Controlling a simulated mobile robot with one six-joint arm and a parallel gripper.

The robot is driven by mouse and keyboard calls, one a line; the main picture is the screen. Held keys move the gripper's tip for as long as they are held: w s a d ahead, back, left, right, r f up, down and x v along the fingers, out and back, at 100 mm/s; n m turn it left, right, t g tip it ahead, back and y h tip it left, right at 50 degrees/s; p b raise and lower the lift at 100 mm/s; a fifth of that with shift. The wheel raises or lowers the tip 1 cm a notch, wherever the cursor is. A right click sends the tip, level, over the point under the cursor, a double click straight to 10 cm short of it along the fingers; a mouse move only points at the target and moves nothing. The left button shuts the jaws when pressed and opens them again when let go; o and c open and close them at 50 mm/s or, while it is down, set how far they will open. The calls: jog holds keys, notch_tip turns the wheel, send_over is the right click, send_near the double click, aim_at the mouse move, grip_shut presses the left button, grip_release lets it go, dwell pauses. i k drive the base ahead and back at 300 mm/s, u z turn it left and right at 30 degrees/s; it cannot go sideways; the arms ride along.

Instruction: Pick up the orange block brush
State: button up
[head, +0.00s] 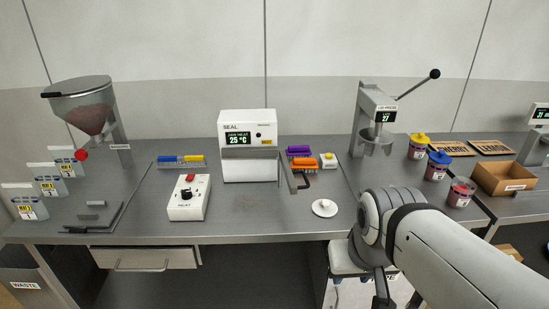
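The orange block brush (303,163) lies on the bench just right of the SEAL machine, with a dark handle-like part at its front. A purple brush (298,150) lies right behind it. My arm comes in from the lower right, and its wrist is at the bench's front edge, to the right of and nearer than the brush. A dark part below the wrist, at the bottom of the picture, seems to be my gripper (381,292). It is well apart from the brush, and its fingers cannot be made out clearly.
The SEAL machine (248,146) stands left of the brush, with a grey bar between them. A small white box with a yellow top (328,161) is close right. A white round lid (324,208) lies in front. The lever press (376,120) stands further right.

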aim_at(308, 165)
jog(key=i, duration=1)
